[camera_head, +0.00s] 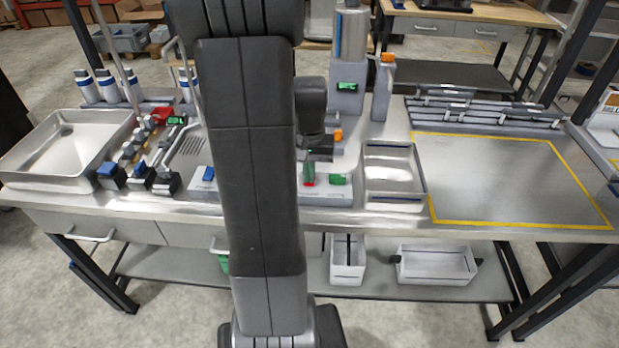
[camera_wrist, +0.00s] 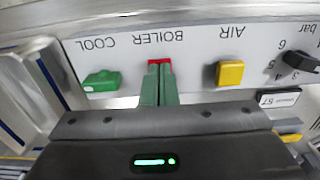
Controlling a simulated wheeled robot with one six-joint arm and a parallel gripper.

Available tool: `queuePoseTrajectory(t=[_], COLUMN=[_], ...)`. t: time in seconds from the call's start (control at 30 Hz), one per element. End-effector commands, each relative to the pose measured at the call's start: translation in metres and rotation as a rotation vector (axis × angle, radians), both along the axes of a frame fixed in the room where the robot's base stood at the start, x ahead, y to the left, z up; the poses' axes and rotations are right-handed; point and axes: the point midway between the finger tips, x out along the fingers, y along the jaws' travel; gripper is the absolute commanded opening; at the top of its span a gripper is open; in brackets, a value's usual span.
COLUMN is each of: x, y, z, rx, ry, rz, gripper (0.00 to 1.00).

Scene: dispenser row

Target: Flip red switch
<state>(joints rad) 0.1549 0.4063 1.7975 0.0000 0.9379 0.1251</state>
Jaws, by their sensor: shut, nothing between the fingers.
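The red switch (camera_wrist: 159,62) sits on a pale panel under the upside-down label BOILER in the wrist view. Only a thin red edge of it shows around my fingertips. My gripper (camera_wrist: 159,72) is shut and empty, with its green fingers right at the switch, covering most of it. I cannot tell whether they touch it or which way the switch is tipped. In the head view, a bit of the red switch (camera_head: 309,184) shows just below the fingertips of my gripper (camera_head: 309,178).
A green switch (camera_wrist: 102,82) labelled COOL and a yellow switch (camera_wrist: 230,74) labelled AIR flank the red one. A black knob (camera_wrist: 305,62) is farther right. A metal tray (camera_head: 394,201) stands right of the panel. The yellow-outlined area (camera_head: 510,180) is clear.

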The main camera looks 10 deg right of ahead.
Motion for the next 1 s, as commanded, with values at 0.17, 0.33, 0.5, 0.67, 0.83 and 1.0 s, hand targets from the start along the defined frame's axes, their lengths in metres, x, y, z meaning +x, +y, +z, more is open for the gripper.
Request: queuePoseTrajectory(t=[0.17,0.33,0.5,0.67,0.83,1.0], x=[0.0,0.0,0.0,0.0,0.0,0.0], y=[0.0,0.0,0.0,0.0,0.0,0.0], z=[0.001,0.012,0.026,0.039,0.053,0.066], rx=[0.0,0.0,0.0,0.0,0.0,0.0], ry=[0.0,-0.001,0.0,-0.001,-0.001,0.0], rz=[0.0,0.0,0.0,0.0,0.0,0.0], gripper=[0.0,0.0,0.0,0.0,0.0,0.0])
